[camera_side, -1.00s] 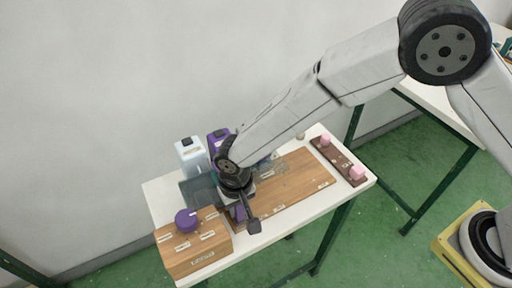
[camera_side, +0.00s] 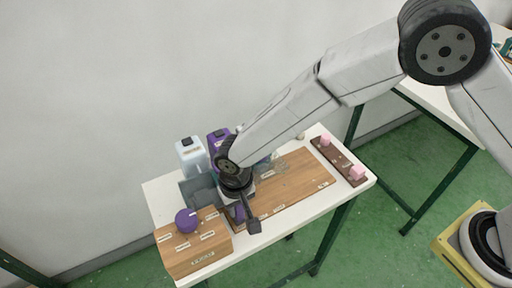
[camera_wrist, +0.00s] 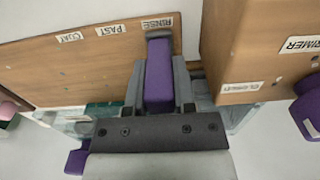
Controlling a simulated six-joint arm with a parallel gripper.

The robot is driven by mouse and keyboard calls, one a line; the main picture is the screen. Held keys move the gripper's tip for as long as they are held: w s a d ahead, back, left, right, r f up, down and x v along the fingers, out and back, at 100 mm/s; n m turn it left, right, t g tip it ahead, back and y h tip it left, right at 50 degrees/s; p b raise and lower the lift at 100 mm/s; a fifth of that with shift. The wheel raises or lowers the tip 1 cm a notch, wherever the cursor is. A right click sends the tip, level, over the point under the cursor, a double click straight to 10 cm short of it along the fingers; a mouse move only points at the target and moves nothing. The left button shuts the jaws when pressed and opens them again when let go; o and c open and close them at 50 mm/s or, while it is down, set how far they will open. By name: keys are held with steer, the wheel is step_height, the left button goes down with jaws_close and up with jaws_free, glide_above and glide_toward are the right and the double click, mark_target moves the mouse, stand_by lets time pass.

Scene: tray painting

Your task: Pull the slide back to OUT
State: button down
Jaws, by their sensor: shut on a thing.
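My gripper (camera_wrist: 160,88) is shut on a purple slide handle (camera_wrist: 158,72), with one dark finger on each side of it. The handle stands at the end of the wooden slide board (camera_wrist: 85,70), beside the label RINSE; PAST and another label lie farther left. In the side view my gripper (camera_side: 240,208) is low at the left end of the slide board (camera_side: 295,178), and purple shows between its fingers. The handle's foot and the slot are hidden. I cannot make out an OUT label.
A wooden box (camera_side: 190,255) with a purple knob (camera_side: 186,220) stands close left of my gripper. A grey tray (camera_side: 190,190), a pale bottle (camera_side: 191,155) and a purple bottle (camera_side: 216,138) are behind. A dark strip (camera_side: 338,158) with pink blocks lies at the right.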

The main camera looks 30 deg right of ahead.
steer(key=d, duration=2.4)
steer(key=shift+d, duration=0.25)
steer(key=shift+c, duration=2.2)
jaws_free()
steer(key=shift+r, duration=0.1)
steer(key=shift+r, duration=0.8)
step_height(320, 180, up, 6)
